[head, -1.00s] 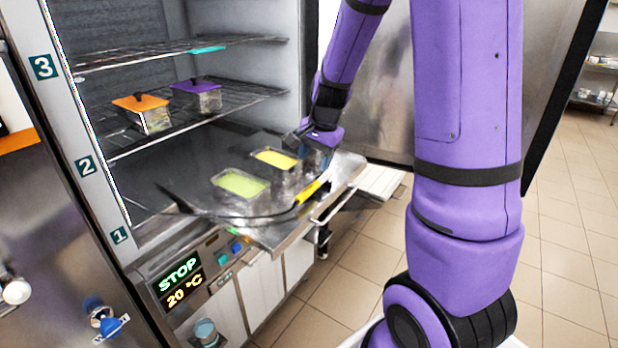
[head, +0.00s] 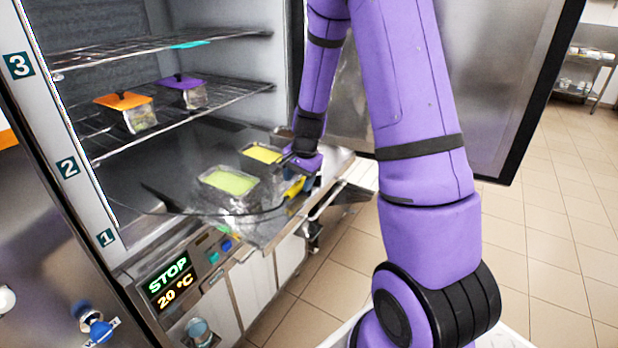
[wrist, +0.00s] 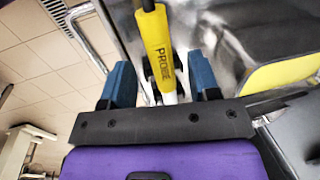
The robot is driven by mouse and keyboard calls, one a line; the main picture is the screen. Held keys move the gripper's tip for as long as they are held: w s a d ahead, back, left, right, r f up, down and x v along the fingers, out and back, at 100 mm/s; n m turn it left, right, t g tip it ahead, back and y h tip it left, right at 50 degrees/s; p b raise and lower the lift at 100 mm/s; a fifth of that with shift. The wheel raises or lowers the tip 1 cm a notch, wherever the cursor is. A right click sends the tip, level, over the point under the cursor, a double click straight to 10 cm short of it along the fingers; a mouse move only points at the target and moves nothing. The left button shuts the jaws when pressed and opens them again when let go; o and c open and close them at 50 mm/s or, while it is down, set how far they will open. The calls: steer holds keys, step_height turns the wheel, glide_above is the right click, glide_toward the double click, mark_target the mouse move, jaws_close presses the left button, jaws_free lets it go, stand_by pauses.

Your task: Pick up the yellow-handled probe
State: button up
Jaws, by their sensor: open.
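The yellow-handled probe lies on the metal surface at the front of the freezer, and its handle (head: 293,188) shows partly behind my gripper in the head view. In the wrist view the yellow handle (wrist: 159,42), lettered PROBE, points down between the two blue fingers. Its pale lower end reaches in between them, and no finger visibly touches it. My gripper (wrist: 162,82) is open around that end. In the head view my gripper (head: 300,172) is over the handle; its fingertips are hard to make out. A thin dark cable curves left from the handle.
Orange-lidded (head: 123,100) and purple-lidded (head: 181,80) containers sit on the rack above. The freezer door (head: 480,80) stands open at right. A STOP 20 °C display (head: 168,281) is below.

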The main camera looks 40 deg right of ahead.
steer(key=shift+w+a+f, duration=0.1)
steer(key=shift+w+f, duration=0.1)
steer(key=shift+f, duration=0.9)
jaws_close()
steer(key=shift+r, duration=0.15)
